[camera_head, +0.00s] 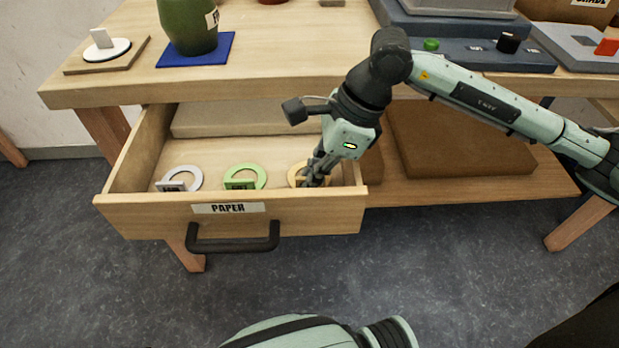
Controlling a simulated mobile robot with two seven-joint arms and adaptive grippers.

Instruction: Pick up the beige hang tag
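The beige hang tag (293,172), a pale ring, lies at the right end of the open drawer (142,214). My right gripper (314,180) reaches down into the drawer from above, with its fingertips at the tag. The fingers hide much of the tag, so I cannot tell whether they are closed on it. A green ring tag (262,175) lies in the middle of the drawer and a white ring tag (196,178) at the left, each with a small upright tab. My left gripper is out of view.
The drawer front has a PAPER label (228,208) and a dark handle (233,245). The wooden tabletop (290,68) overhangs the drawer's back. A green vase (186,25) stands on a blue mat (222,42). A brown box (450,150) sits on the lower shelf to the right.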

